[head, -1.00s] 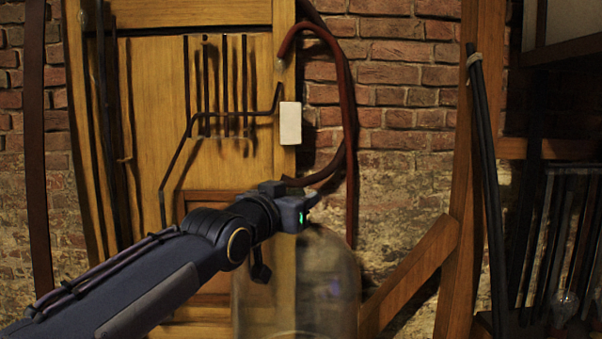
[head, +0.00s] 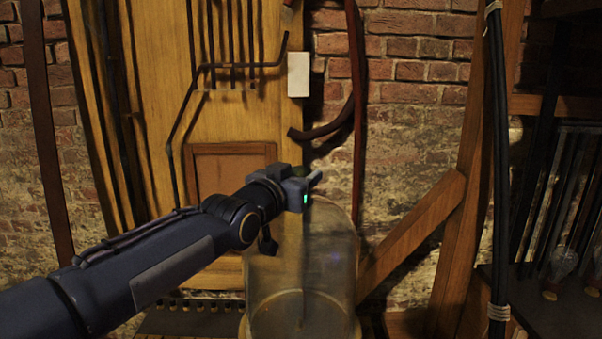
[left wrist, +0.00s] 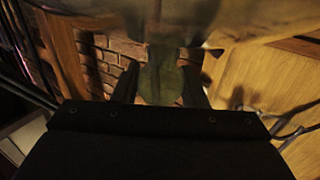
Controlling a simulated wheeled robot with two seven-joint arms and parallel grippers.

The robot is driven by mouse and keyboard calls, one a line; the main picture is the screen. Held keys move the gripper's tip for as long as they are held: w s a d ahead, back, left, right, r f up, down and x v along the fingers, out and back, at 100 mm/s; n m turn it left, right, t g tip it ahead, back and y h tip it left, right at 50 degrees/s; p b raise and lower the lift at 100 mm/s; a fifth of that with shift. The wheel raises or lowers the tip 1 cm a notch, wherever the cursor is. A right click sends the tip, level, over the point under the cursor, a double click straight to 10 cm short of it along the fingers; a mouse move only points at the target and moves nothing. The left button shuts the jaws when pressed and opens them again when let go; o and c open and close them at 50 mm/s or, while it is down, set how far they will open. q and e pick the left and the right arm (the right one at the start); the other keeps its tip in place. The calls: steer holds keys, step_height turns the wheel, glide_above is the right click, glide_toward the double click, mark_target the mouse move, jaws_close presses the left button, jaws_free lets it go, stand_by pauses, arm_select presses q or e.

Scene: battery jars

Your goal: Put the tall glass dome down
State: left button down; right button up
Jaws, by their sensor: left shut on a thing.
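The tall glass dome (head: 318,265) is clear and upright in the lower middle of the head view, with a round rim near the bottom edge of the picture. My left gripper (head: 312,183) is at the top of the dome, shut on it. In the left wrist view the two dark fingers of my left gripper (left wrist: 160,88) stand on either side of a greenish piece, seemingly the dome's top knob, with the hazy glass beyond. What lies directly under the dome is hard to make out. My right gripper is not in view.
A wooden panel (head: 232,110) with dark rods and a brick wall (head: 415,110) stand behind. A slanting wooden brace (head: 412,237) is right of the dome. A dark rack with glass bulbs (head: 562,262) is at the far right. A row of small pegs (head: 200,305) lies low on the left.

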arm_select(q)
steer(key=shift+r, duration=0.45)
steer(key=c, duration=1.3)
jaws_free()
steer(key=shift+f, duration=0.55)
steer(key=o, duration=0.4)
steer(key=shift+o, duration=0.2)
steer(key=shift+s+r, duration=0.15)
steer(key=b+v, duration=0.3)
steer(key=v, duration=0.4)
steer(key=shift+s+d, duration=0.1)
steer(key=shift+d, duration=0.05)
steer(key=shift+b+v, duration=0.6)
steer(key=shift+v, duration=0.15)
steer(key=shift+b+v, duration=1.7)
steer(key=shift+b, duration=0.05)
steer(key=shift+a, duration=0.2)
